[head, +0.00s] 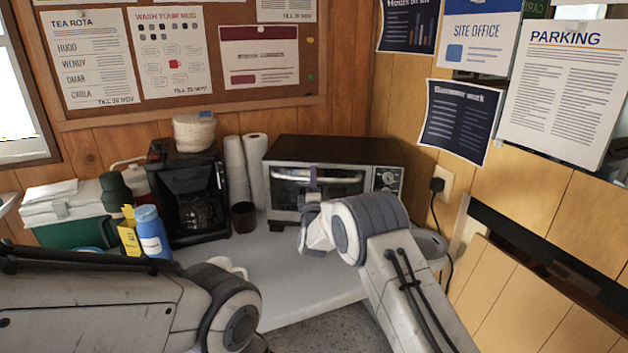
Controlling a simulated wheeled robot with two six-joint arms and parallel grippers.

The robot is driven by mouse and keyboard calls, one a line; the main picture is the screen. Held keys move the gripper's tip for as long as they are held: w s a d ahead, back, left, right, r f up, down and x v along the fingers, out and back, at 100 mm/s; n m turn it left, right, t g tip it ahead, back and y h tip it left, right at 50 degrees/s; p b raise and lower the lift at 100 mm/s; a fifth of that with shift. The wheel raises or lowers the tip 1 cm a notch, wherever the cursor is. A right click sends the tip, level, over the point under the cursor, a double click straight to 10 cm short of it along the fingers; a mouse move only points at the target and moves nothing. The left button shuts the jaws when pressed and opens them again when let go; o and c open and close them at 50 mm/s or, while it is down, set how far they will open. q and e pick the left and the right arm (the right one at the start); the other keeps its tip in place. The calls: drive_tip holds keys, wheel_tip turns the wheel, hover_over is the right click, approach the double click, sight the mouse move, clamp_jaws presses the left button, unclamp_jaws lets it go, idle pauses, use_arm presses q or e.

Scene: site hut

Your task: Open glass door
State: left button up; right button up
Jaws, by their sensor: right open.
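The glass door (343,188) is the front of a silver and black toaster oven (335,150) on the worktop, and it looks closed. Its bright bar handle (290,175) runs along the top of the glass. My right gripper (313,184) is open in front of the door, with a finger overlapping the handle in the picture. I cannot tell whether it touches the handle. The gripper and wrist hide the lower middle of the door. My left arm crosses the lower left, and its gripper is not in view.
Left of the oven stand paper rolls (245,168), a dark cup (243,217) and a black coffee maker (188,195). The worktop (280,255) in front of the oven is mostly clear.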

drive_tip(key=shift+w, duration=0.1)
clamp_jaws()
idle(1.4)
